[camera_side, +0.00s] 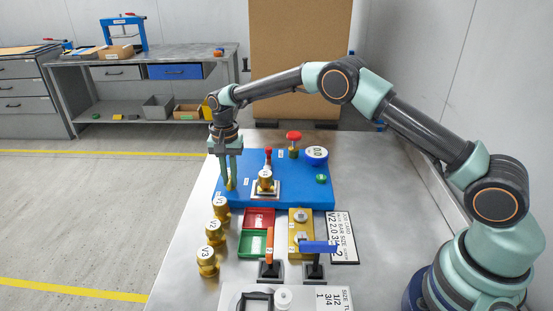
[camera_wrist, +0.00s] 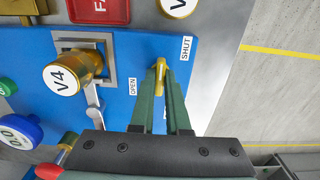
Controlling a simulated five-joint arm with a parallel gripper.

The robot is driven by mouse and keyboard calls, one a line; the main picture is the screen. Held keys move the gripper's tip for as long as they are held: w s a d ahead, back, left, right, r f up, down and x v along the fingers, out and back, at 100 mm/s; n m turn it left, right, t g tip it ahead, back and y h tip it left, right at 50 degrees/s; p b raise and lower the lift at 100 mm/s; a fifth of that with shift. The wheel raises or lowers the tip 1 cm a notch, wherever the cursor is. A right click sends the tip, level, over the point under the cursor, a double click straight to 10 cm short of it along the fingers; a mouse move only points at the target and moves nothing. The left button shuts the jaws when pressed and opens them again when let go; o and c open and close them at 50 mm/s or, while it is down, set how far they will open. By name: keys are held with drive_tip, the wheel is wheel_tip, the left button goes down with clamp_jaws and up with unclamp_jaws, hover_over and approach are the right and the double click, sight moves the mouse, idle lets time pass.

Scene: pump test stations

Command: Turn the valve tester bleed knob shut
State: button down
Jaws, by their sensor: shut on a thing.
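The blue valve tester (camera_side: 302,192) sits on the metal bench. My gripper (camera_side: 230,184) points down at its left end. In the wrist view my gripper (camera_wrist: 162,84) is shut on the yellow bleed knob (camera_wrist: 160,69), with a finger on each side. The knob lies between the OPEN label (camera_wrist: 133,87) and the SHUT label (camera_wrist: 186,48). Its lower part is hidden by my fingers, so its exact turn is hard to tell. In the side view the knob (camera_side: 230,185) shows only as a small yellow patch between the fingertips.
A brass valve marked V4 (camera_wrist: 68,76) is seated in the tester's clamp beside the knob. A red knob (camera_side: 294,136) and a round gauge (camera_side: 316,153) stand further right. Valves V1 (camera_side: 221,207), V2 (camera_side: 216,232) and V3 (camera_side: 207,262) stand in front, near red and green trays.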

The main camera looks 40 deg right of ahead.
sight(230, 179)
drive_tip(key=c, duration=0.9)
unclamp_jaws()
drive_tip(key=shift+r, duration=0.15)
wheel_tip(230, 179, up, 12)
